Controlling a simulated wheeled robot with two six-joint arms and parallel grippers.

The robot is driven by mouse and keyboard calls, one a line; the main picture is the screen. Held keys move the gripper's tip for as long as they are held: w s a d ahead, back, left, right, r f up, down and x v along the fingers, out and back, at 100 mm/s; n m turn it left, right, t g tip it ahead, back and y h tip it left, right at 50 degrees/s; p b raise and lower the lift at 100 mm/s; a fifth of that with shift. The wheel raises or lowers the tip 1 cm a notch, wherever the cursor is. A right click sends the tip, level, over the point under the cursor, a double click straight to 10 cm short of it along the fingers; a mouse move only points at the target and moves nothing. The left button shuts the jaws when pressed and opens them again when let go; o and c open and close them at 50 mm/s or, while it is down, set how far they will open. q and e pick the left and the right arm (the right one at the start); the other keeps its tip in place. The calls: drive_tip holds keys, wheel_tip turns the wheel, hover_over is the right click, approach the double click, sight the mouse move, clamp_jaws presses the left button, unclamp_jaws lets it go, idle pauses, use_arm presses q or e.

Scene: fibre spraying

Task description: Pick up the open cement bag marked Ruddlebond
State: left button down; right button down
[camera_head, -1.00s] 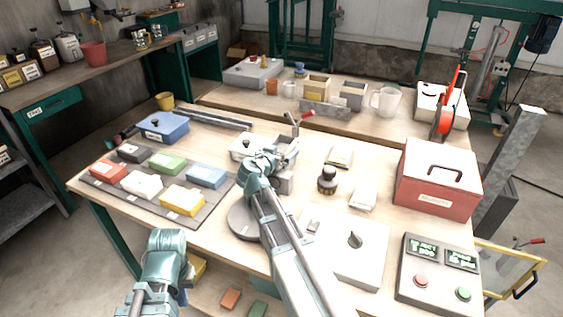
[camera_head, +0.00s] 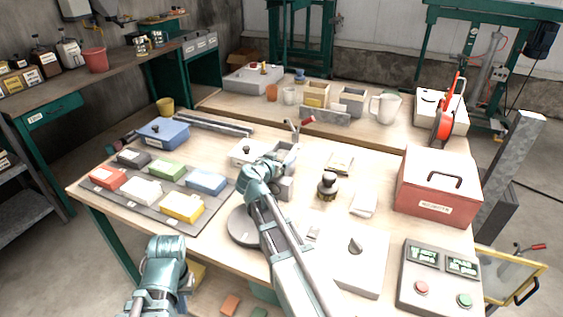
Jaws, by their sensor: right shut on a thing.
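No bag with a readable Ruddlebond mark shows. Red (camera_head: 107,178), white (camera_head: 141,190), yellow (camera_head: 182,206), green (camera_head: 167,166) and blue (camera_head: 206,181) packs lie on a dark tray (camera_head: 160,215) at the table's left; I cannot tell whether any is an open cement bag. My right gripper (camera_head: 270,168) is over the table's middle, beside a grey metal device (camera_head: 286,153). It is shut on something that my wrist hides. My left arm's end (camera_head: 166,250) hangs low before the table's front edge; its fingers are hidden.
A blue case (camera_head: 162,131) stands behind the tray. A dark pot (camera_head: 327,187) stands between.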

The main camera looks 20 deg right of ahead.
drive_tip(key=shift+r, duration=0.2)
wheel_tip(320, 180, up, 10)
drive_tip(key=p, duration=1)
drive_tip(key=shift+f, duration=0.2)
